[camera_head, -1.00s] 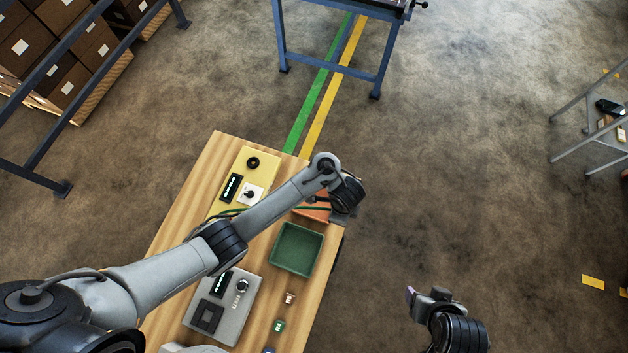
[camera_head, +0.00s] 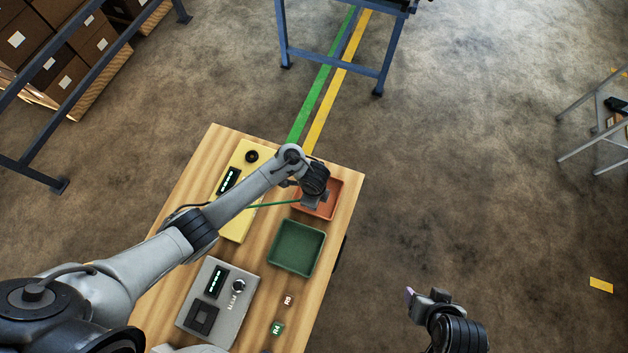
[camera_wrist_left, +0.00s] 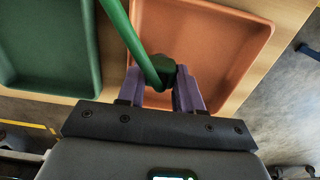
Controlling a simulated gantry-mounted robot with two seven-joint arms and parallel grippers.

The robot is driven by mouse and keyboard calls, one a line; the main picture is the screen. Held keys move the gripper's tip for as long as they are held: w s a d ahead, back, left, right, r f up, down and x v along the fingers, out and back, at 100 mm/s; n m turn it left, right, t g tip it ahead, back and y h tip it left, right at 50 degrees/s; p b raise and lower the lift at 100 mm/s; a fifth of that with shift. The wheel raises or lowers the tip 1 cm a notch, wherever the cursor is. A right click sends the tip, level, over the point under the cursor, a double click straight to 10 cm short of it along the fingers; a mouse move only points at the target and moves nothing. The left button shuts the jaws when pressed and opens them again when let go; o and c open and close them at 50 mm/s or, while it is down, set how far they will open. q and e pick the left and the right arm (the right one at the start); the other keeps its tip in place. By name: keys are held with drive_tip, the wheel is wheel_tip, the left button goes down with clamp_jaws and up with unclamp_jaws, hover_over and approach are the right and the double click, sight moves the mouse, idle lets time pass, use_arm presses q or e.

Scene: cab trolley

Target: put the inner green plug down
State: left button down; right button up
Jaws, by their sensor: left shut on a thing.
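My left gripper (camera_head: 313,203) is over the orange tray (camera_head: 335,204) at the right edge of the trolley top. In the left wrist view its purple fingers (camera_wrist_left: 161,90) are shut on the green plug (camera_wrist_left: 163,71), with the orange tray (camera_wrist_left: 215,45) behind. A green cable (camera_wrist_left: 130,38) runs from the plug, and it also shows in the head view (camera_head: 272,204), leading left toward the yellow unit (camera_head: 236,222). I cannot tell whether the plug touches the tray. My right gripper (camera_head: 421,297) is off to the right, above the floor; its jaw opening is unclear.
A green tray (camera_head: 297,249) sits beside the orange one, nearer me, and looks empty. A grey unit (camera_head: 219,302) and small blocks marked R8 (camera_head: 287,300) and R4 (camera_head: 277,328) are nearer still. My left arm crosses the yellow unit.

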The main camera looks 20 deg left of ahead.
use_arm(q)
drive_tip(key=shift+f, duration=0.4)
drive_tip(key=c, duration=1)
unclamp_jaws()
drive_tip(key=shift+f, duration=0.1)
drive_tip(key=shift+c, duration=0.2)
